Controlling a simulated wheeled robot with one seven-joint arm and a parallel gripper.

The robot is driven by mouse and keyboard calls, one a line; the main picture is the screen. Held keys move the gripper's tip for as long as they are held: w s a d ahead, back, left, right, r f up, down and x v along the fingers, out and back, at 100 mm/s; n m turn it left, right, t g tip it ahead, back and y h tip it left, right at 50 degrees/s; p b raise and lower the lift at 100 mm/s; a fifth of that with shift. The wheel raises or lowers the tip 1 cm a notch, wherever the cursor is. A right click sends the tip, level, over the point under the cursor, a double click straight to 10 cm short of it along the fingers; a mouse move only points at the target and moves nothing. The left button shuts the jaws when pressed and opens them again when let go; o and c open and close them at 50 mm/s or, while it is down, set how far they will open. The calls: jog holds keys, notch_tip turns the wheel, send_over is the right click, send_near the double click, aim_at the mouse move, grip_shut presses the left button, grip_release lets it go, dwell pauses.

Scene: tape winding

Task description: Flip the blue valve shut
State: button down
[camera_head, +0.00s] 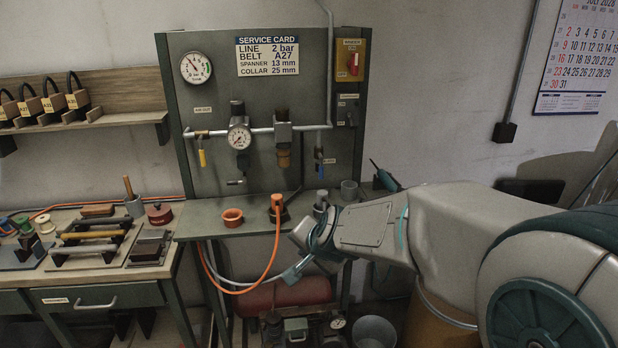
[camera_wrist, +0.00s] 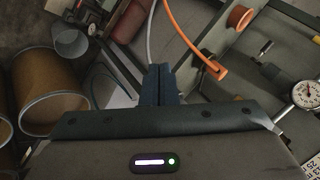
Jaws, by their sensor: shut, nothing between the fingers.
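The blue valve (camera_head: 319,165) is small in the head view, on a short vertical pipe at the right of the green panel. Its blue lever appears to hang downward, but its exact setting is too small to tell. I do not make it out in the wrist view. My gripper (camera_head: 291,275) is below and left of the valve in the head view, lower than the panel's shelf and apart from the valve. In the wrist view my gripper (camera_wrist: 160,72) has its two dark fingers together, with nothing between them.
A yellow-handled valve (camera_head: 202,157) and a regulator gauge (camera_head: 239,137) sit on the same pipe. The shelf (camera_head: 230,231) carries an orange cup (camera_head: 232,217) and an orange hose (camera_head: 272,250) looping down near my gripper. A red tank (camera_head: 285,294) lies underneath.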

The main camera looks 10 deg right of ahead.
aim_at(321, 175)
jog(key=w+a+r+m+t+h, duration=0.1)
jog(key=w+r+m+t+h, duration=0.1)
jog(key=w+m+t+h, duration=0.5)
jog(key=w+m+h, duration=0.5)
jog(key=w+m, duration=0.3)
jog(key=m, duration=0.1)
jog(key=shift+a+r, duration=0.15)
jog(key=shift+r, duration=0.15)
jog(key=p+x, duration=0.3)
jog(key=x, duration=1.1)
jog(key=shift+r, duration=0.1)
jog(key=shift+s+d+h+b, duration=0.1)
jog(key=shift+d+h+b, duration=0.2)
jog(key=shift+b, duration=0.15)
